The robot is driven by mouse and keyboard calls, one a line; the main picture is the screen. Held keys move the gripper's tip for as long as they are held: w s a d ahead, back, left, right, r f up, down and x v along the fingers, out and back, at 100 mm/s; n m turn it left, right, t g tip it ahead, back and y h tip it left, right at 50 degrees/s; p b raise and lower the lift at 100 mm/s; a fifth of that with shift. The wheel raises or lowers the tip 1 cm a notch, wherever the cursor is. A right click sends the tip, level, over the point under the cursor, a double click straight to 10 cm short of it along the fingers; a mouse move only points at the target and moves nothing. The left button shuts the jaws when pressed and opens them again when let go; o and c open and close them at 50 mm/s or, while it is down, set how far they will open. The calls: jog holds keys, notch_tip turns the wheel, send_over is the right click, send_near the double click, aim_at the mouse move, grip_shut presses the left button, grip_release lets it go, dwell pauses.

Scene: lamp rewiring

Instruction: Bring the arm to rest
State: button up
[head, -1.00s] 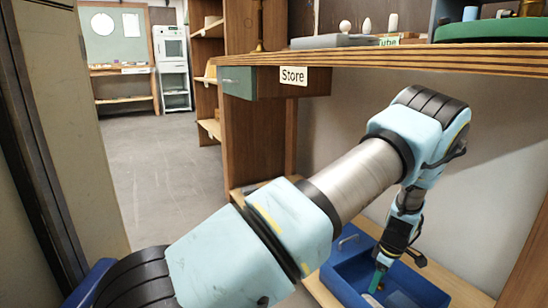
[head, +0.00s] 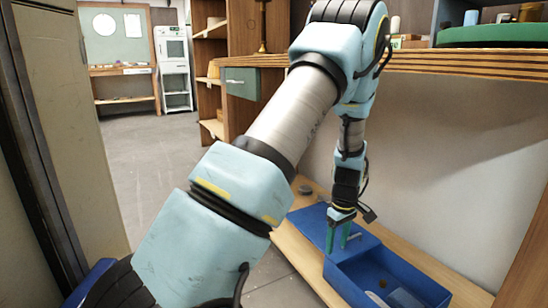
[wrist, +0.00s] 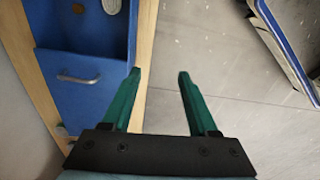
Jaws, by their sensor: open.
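My arm reaches up across the middle of the head view and bends down at its far end. My gripper (head: 338,240) hangs with its green fingers pointing down, in front of the blue bin's left part. In the wrist view the two green fingers (wrist: 159,73) stand apart with nothing between them. The floor and the edge of the wooden shelf show beyond them. The blue bin (head: 400,263) holds a few small round things, partly hidden in shadow. Its blue panel with a metal handle (wrist: 78,78) lies left of the fingers in the wrist view.
The wooden counter (head: 450,65) runs above at the right, with a green round tray (head: 490,34) on it. The lower wooden shelf (head: 455,285) carries the bin. A tall cabinet (head: 65,120) stands close at the left. Open grey floor (head: 150,165) lies between.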

jog(key=s+a+r+m, duration=0.35)
jog(key=a+r, duration=0.25)
jog(key=a, duration=0.2)
jog(key=s+a+r+m+t+p, duration=0.1)
jog(key=s+a+r+m, duration=0.1)
jog(key=s+a+r, duration=0.45)
jog(key=s+a+r+m, duration=0.2)
jog(key=s+a+r, duration=0.15)
jog(key=a, duration=0.65)
notch_tip(320, 180, up, 39)
jog(key=p, duration=3.8)
jog(key=shift+a+f, duration=0.15)
jog(key=shift+w, duration=0.1)
jog(key=shift+c, duration=0.2)
